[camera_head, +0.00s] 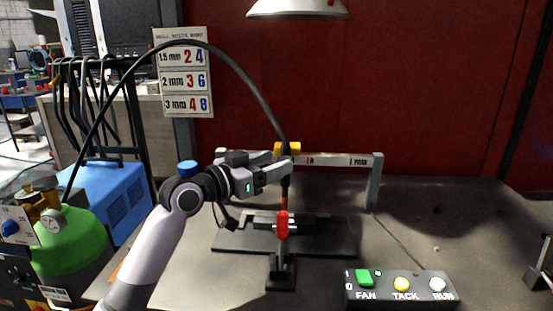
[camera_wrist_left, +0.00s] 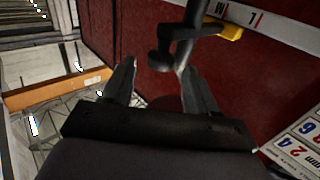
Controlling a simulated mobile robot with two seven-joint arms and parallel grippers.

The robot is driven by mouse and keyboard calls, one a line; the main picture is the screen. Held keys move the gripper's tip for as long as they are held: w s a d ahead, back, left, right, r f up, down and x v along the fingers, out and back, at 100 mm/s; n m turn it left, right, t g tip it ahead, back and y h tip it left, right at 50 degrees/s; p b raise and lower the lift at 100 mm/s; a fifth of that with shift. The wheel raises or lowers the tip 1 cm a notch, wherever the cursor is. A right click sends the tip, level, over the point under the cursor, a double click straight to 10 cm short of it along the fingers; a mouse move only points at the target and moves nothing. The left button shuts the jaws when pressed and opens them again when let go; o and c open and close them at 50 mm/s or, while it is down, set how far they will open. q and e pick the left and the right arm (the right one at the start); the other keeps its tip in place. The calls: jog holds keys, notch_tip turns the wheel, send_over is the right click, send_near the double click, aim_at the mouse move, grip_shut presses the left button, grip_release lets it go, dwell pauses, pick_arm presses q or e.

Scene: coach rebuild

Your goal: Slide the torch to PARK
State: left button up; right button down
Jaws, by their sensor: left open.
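The torch (camera_head: 286,186) is dark and slim, hanging from a yellow carriage (camera_head: 288,148) on the pale rail (camera_head: 335,160). The carriage is around the rail's middle; the PARK lettering is to its right. In the left wrist view the torch (camera_wrist_left: 192,38) is a dark upright part ahead of the fingertips, close to the yellow piece (camera_wrist_left: 230,31). My left gripper (camera_head: 285,168) reaches in from the left at the torch, below the rail. Its fingers (camera_wrist_left: 158,68) stand apart in the wrist view. Contact with the torch cannot be told. My right gripper is not in view.
A black cable (camera_head: 235,65) arches from the left to the torch. Below stand a dark plate (camera_head: 335,247) and a red-handled clamp (camera_head: 282,226). A button box (camera_head: 400,288) with FAN, TACK and RUN is front right. A green cylinder (camera_head: 72,245) stands left.

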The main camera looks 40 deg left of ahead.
pick_arm(q)
jog(key=shift+x, duration=0.8)
grip_shut()
jog(key=w+d+p, duration=0.1)
jog(key=d, duration=0.1)
jog(key=w+d+p, duration=0.1)
jog(key=shift+w+d, duration=0.15)
jog(key=shift+d, duration=0.25)
grip_release()
